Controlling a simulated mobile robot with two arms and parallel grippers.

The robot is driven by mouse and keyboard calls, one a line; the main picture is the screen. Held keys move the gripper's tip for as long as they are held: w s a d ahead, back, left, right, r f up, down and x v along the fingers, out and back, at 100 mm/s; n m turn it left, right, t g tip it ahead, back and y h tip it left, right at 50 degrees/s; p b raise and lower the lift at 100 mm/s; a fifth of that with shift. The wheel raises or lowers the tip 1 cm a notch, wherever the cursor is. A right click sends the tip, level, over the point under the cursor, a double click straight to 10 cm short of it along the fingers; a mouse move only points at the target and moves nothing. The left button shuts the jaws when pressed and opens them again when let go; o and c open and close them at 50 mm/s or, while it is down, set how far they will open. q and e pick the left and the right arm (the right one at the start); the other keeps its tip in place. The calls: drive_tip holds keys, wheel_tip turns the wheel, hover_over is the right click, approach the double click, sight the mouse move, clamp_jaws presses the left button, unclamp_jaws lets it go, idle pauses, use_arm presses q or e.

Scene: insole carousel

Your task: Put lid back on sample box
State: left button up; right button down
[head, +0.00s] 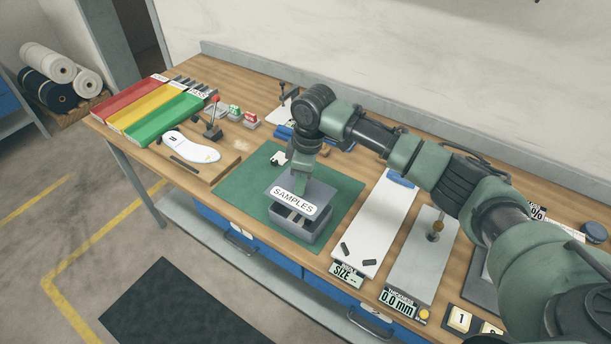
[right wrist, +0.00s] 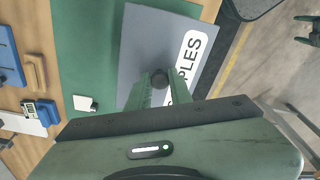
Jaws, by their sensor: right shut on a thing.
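The grey sample box (head: 296,236) stands on the green mat, its inside partly visible below the lid. The grey lid (head: 322,192) with a white SAMPLES label is above the box, apart from it, with a gap along the front. My right gripper (head: 301,188) comes down onto the lid from above. In the right wrist view its fingers (right wrist: 159,88) are shut on the lid's dark round knob (right wrist: 159,78). The lid also shows there (right wrist: 148,38) and hides the box. My left gripper is not in the head view.
The green mat (head: 240,190) has free room around the box. A white insole (head: 192,147) and coloured trays (head: 155,105) lie to the left. A white size board (head: 378,225) and a grey thickness plate (head: 420,265) are on the right. The table's front edge is close to the box.

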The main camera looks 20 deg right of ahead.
drive_tip(key=shift+w+f, duration=0.2)
drive_tip(key=shift+f, duration=0.2)
drive_tip(key=shift+f+b, duration=0.6)
drive_tip(key=shift+b, duration=0.35)
wheel_tip(320, 180, down, 3)
drive_tip(key=b, duration=0.3)
drive_tip(key=shift+s+r, duration=0.1)
drive_tip(key=shift+r, duration=0.1)
drive_tip(key=shift+f, duration=0.2)
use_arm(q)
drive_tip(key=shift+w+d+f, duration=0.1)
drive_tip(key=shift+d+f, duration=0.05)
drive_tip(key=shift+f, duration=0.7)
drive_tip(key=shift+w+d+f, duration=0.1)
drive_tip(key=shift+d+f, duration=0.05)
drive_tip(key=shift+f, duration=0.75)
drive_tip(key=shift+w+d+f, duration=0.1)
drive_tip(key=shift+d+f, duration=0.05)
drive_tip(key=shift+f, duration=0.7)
use_arm(e)
drive_tip(key=shift+f, duration=0.65)
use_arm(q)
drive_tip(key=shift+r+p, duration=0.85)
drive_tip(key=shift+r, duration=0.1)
use_arm(e)
drive_tip(key=shift+r, duration=0.1)
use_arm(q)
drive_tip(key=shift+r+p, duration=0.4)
use_arm(e)
drive_tip(key=shift+f, duration=0.2)
